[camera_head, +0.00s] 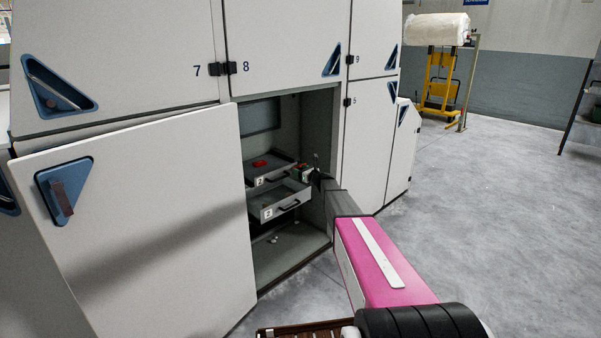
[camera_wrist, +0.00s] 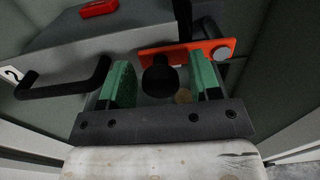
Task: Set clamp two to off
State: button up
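An orange clamp plate (camera_wrist: 190,48) with a grey round bolt at its right end shows in the wrist view, at the side of a drawer. A black round knob (camera_wrist: 158,80) stands in front of it. My gripper (camera_wrist: 164,82) has its green-padded fingers apart, one on each side of the knob, with gaps to it; I cannot tell the depth between them. In the head view my gripper (camera_head: 316,176) is inside the open cabinet, at the right of the drawers, small and partly dark. No clamp number or on/off mark is readable.
A drawer labelled 2 (camera_head: 259,182) holds a red block (camera_head: 260,163); below it another labelled drawer (camera_head: 280,205) is pulled out. The drawer handle (camera_wrist: 65,85) is left of my fingers. An open cabinet door (camera_head: 140,220) stands at left. The floor (camera_head: 480,200) at right is clear.

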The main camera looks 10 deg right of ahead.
grip_shut()
jog(key=r+m, duration=0.1)
jog(key=m, duration=0.1)
jog(key=r+m, duration=0.1)
jog(key=shift+w+d+m, duration=0.15)
jog(key=shift+d+m, duration=0.05)
jog(key=shift+m, duration=0.2)
jog(key=w+d+r+m, duration=0.3)
jog(key=d+r+m, duration=0.1)
jog(key=m, duration=1)
jog(key=shift+w+d, duration=0.3)
jog(key=shift+d, duration=0.2)
jog(key=shift+o, duration=0.9)
grip_release()
